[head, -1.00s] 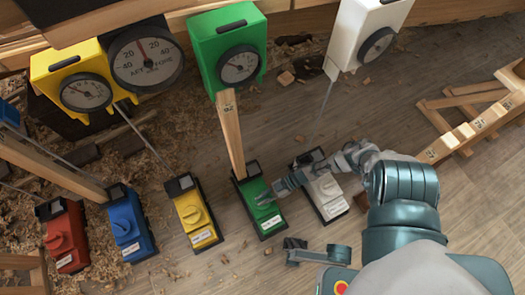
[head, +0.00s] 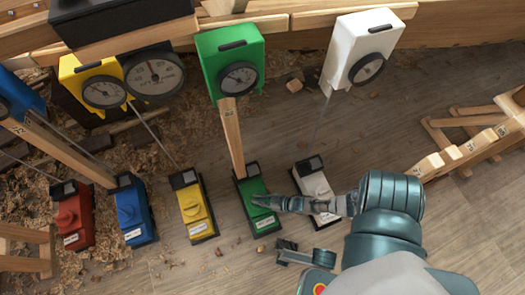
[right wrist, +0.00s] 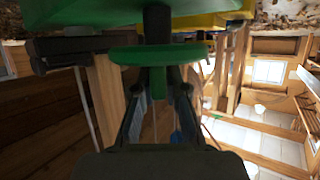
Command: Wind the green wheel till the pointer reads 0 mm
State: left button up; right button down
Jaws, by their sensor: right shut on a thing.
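The green winch box (head: 258,205) stands on the floor below the green gauge box (head: 230,55), with a wooden post (head: 231,140) between them. My right gripper (head: 256,202) reaches in from the right, over the white winch box, to the top of the green one. In the right wrist view the green wheel (right wrist: 150,55) is a flat disc on a dark shaft, and my right gripper (right wrist: 158,88) is shut on its green knob. The green gauge's dial (head: 238,79) faces me, but its pointer is too small to read.
The white winch box (head: 316,187) stands under my right wrist. Yellow (head: 194,208), blue (head: 133,212) and red (head: 73,216) winch boxes stand to the left. Wooden trestles (head: 465,150) stand at the right. Wood shavings litter the floor at left.

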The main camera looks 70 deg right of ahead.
jog(key=m+g+h+p, duration=0.1)
jog(key=m+h, duration=0.4)
jog(key=h, duration=0.1)
jog(key=shift+r, duration=0.1)
jog(key=shift+d+m, duration=0.1)
jog(key=shift+m, duration=0.2)
jog(key=c, duration=1.2)
grip_release()
jog(key=shift+r, duration=4.95)
